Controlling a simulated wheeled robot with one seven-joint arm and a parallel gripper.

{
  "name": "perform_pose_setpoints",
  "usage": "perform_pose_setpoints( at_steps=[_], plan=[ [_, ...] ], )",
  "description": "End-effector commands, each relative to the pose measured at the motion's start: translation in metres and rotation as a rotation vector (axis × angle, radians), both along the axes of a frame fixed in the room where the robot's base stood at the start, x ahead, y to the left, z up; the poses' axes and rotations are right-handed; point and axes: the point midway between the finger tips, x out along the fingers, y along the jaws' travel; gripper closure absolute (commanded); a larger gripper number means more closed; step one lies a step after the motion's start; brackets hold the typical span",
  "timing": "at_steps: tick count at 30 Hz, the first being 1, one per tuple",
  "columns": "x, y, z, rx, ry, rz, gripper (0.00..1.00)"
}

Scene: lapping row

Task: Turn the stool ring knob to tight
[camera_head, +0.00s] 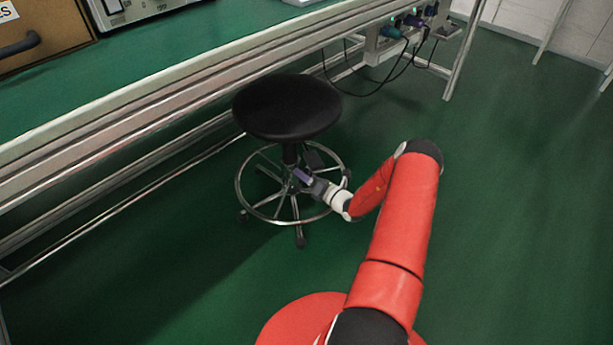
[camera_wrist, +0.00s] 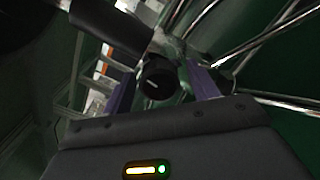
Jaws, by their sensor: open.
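The black round-seated stool (camera_head: 288,108) stands on the floor beside the bench, with a chrome foot ring (camera_head: 245,200) around its column. The ring knob (camera_wrist: 158,80) shows in the wrist view as a dark round knob with a pale line on its face, near the stool column (camera_wrist: 112,28). My gripper (camera_head: 301,176) is at the stool's hub, below the seat. In the wrist view its two purple fingers (camera_wrist: 163,90) are apart, with the knob seen between them. I cannot tell whether either finger touches the knob. In the head view the knob is hidden.
The green-topped bench (camera_head: 185,45) with metal rails runs along the left and back. A socket box with dark cables (camera_head: 395,45) hangs from its far end. Chrome spokes (camera_wrist: 262,38) lie close to my gripper's right finger. Open green floor (camera_head: 520,200) lies to the right.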

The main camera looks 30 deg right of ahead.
Motion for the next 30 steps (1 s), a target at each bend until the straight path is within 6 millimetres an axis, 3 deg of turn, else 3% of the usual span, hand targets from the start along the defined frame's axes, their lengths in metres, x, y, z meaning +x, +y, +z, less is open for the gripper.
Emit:
perform_pose_setpoints(
  at_steps=[1, 11, 27, 28, 30],
  plan=[
    [-0.0002, 0.0000, -0.0001, 0.000, 0.000, 0.000, 0.45],
    [-0.0005, -0.0001, -0.0001, -0.001, 0.000, 0.000, 0.86],
    [-0.0004, -0.0005, -0.0005, -0.132, -0.047, -0.001, 0.86],
    [-0.0004, -0.0006, -0.0006, -0.132, -0.047, -0.001, 0.61],
    [-0.0004, -0.0006, -0.0006, -0.132, -0.047, -0.001, 0.52]
  ],
)
